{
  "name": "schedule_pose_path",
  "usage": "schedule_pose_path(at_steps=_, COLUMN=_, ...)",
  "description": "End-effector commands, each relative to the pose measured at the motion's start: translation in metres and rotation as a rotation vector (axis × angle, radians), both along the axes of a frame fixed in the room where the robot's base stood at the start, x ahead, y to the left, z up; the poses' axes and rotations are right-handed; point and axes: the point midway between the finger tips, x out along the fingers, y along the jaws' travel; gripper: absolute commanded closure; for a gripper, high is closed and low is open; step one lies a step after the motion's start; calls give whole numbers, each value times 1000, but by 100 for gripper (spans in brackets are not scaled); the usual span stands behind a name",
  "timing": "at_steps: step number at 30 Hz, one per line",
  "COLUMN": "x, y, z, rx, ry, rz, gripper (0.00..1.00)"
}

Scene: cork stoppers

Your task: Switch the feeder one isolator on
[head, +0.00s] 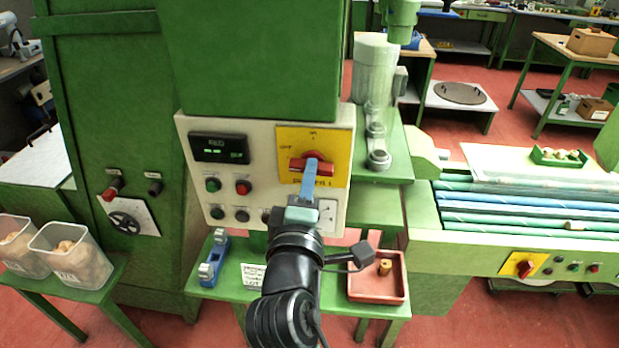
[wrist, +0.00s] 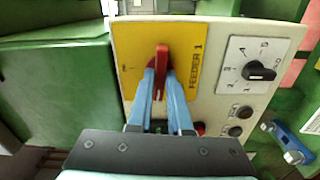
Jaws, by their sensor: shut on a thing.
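The feeder one isolator is a red handle (head: 297,165) on a yellow plate (head: 335,142) at the upper right of the cream control panel. The handle lies roughly level, across the plate, with the OFF mark to its left and another mark above. My gripper (head: 311,172) reaches up to it from below. In the wrist view the red handle (wrist: 161,56) stands between the blue fingers of my gripper (wrist: 160,80), which are shut on it. The plate there reads FEEDER 1, turned sideways. The fingers hide part of the handle and lettering.
The cream panel (head: 265,188) also has a display (head: 219,148), push buttons and a black rotary knob (wrist: 260,71). Below are a blue tool (head: 214,258) and a red tray (head: 377,296). A second red switch (head: 525,267) sits on the machine at right.

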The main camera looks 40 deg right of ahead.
Motion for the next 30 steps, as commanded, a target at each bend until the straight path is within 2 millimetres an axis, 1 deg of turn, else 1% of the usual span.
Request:
schedule_pose_path(at_steps=4, x=0, y=1, z=-3, rx=67, ry=-79, rz=1, gripper=100)
schedule_pose_path(at_steps=30, x=0, y=1, z=-4, rx=600, ry=-704, rz=2, gripper=100)
